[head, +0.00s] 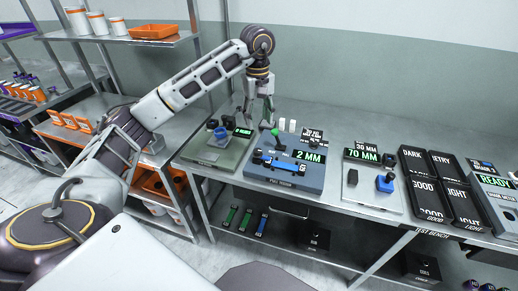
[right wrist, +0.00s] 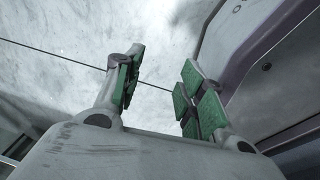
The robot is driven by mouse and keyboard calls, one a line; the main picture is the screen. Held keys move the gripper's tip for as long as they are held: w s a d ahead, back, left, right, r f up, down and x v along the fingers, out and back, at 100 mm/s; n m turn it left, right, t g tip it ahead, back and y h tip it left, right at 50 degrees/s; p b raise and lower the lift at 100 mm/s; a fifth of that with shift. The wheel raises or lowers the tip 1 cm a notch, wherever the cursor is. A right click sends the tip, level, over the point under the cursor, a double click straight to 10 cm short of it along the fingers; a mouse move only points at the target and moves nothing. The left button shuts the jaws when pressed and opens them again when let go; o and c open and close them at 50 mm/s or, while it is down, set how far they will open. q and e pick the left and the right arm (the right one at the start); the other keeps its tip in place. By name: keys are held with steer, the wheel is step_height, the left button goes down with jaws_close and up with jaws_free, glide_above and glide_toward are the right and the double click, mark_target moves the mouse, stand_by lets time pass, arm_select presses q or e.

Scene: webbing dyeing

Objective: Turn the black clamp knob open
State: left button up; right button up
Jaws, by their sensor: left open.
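Small black knobs show on more than one bench fixture in the head view. One black knob (head: 212,124) is on the grey-green fixture (head: 205,156) at left, beside a blue part (head: 220,133). Another black knob (head: 352,177) is on the pale plate further right. I cannot tell which is the clamp knob or how far it is turned. My left gripper (head: 258,117) is open and points down near the right rear of the grey-green fixture, apart from both these knobs. My right gripper (right wrist: 162,88) has its green-padded fingers apart and nothing between them.
The blue-grey fixture (head: 310,182) has a green-knobbed lever (head: 275,134) and a "2 MM" display, close to my left gripper. Black trays (head: 418,185) lie to the right. A shelf with white tubs and an orange bin (head: 153,31) stands at left. The rear bench is clear.

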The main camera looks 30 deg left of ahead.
mark_target(257, 150)
arm_select(q)
steer(key=shift+s+a+r, duration=0.1)
arm_select(e)
steer(key=shift+s, duration=0.25)
arm_select(q)
step_height(257, 150, down, 12)
steer(key=shift+f, duration=0.95)
arm_select(e)
steer(key=shift+w+a+f, duration=0.1)
steer(key=shift+w+a, duration=0.15)
steer(key=shift+a, duration=0.3)
steer(key=shift+w+a+f, duration=0.1)
steer(key=shift+w+a, duration=0.1)
steer(key=shift+a, duration=0.35)
steer(key=shift+w+d, duration=0.15)
